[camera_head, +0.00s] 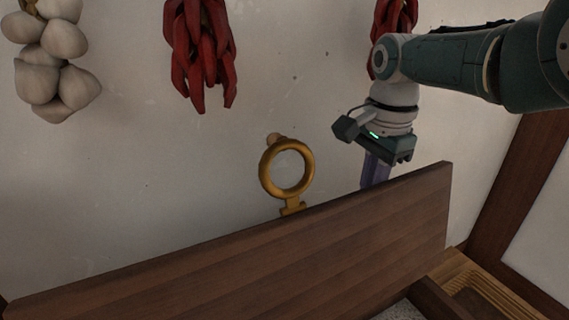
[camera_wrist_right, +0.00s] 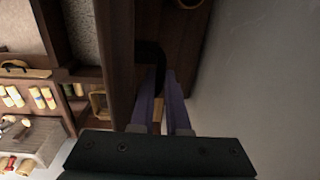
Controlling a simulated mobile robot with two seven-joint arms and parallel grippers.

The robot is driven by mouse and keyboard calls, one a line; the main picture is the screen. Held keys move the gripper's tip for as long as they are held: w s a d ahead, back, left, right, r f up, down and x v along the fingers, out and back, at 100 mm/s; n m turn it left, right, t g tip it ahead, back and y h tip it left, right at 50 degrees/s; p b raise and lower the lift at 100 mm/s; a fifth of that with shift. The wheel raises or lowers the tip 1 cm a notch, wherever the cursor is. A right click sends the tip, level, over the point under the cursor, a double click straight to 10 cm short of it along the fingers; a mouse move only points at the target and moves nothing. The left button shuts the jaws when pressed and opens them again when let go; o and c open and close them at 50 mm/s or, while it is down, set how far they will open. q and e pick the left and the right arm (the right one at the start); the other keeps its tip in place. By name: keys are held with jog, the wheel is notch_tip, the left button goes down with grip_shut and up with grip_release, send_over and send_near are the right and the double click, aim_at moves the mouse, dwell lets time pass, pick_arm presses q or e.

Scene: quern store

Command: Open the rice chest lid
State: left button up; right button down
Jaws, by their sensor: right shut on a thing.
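The rice chest lid (camera_head: 270,250) is a dark wooden panel, raised and standing steeply tilted across the head view. A brass ring clasp (camera_head: 287,168) shows above its top edge. My right gripper (camera_head: 374,180) reaches down behind the lid's top edge, and its fingertips are hidden there. In the right wrist view its purple fingers (camera_wrist_right: 161,92) are closed at a dark handle (camera_wrist_right: 150,58) on the lid's face; the exact contact is partly hidden. Speckled grey rice (camera_head: 398,311) shows in the chest below the lid. My left gripper is in neither view.
A pale wall (camera_head: 120,200) is close behind the lid. Red chilli strings (camera_head: 203,55) and garlic bulbs (camera_head: 55,60) hang on it. A slatted wooden tray (camera_head: 485,290) lies at the lower right. Shelves with small rolled items (camera_wrist_right: 40,98) show at the wrist view's left.

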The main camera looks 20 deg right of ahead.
jog(key=shift+w+a, duration=0.15)
jog(key=shift+w, duration=0.15)
jog(key=c, duration=0.9)
grip_release()
jog(key=shift+r+p, duration=0.25)
jog(key=shift+p, duration=0.05)
notch_tip(320, 180, up, 5)
jog(key=p, duration=0.3)
jog(key=shift+s+f, duration=0.1)
jog(key=shift+f, duration=0.1)
jog(key=shift+s+r+p, duration=0.15)
jog(key=shift+r+p, duration=0.2)
jog(key=shift+r, duration=2.15)
jog(key=shift+s, duration=0.1)
